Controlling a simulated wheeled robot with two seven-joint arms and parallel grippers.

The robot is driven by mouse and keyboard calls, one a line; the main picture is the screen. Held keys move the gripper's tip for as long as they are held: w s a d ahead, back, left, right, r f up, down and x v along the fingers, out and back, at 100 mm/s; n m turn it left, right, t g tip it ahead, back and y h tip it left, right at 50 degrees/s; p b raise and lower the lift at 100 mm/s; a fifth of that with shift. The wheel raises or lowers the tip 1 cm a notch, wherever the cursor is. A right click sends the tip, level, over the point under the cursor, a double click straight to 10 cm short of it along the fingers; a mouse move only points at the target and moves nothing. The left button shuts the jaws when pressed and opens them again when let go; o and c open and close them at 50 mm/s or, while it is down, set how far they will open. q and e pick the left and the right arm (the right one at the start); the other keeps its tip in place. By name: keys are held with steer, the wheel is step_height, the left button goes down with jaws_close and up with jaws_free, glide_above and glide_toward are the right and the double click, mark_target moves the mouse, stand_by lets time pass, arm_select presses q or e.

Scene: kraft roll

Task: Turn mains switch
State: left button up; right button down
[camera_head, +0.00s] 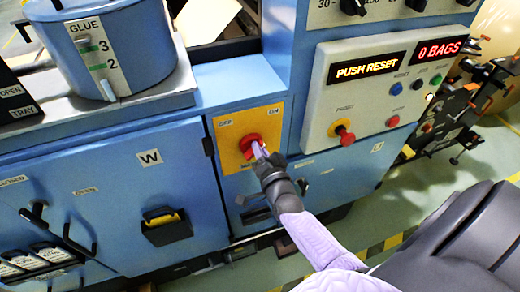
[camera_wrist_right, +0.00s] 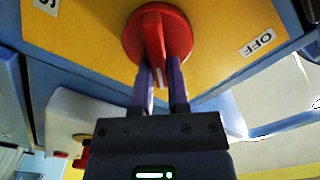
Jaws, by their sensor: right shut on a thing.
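The mains switch is a red round knob (camera_head: 247,142) with a raised handle. It sits on a yellow plate (camera_head: 226,138) marked OFF at upper left and ON at upper right in the head view. My right gripper (camera_head: 261,151) is at the knob, coming from the lower right. In the right wrist view the two purple fingers (camera_wrist_right: 161,88) are closed on the handle of the red knob (camera_wrist_right: 180,35). A white mark shows at the handle's near end. I cannot tell which label the handle points to. My left gripper is not in view.
A control panel (camera_head: 318,105) with displays reading PUSH RESET and 0 BAGS is to the right. Its red stop button (camera_head: 345,135) sticks out near my right arm. A GLUE pot (camera_head: 120,50) stands at upper left. Blue cabinet doors (camera_head: 115,180) with handles lie below.

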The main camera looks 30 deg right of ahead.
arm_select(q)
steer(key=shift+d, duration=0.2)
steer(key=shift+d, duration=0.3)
arm_select(e)
steer(key=c, duration=0.6)
jaws_free()
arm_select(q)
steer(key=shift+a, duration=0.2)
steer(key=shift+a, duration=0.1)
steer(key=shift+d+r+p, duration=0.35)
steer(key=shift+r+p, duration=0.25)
arm_select(e)
steer(key=v, duration=1)
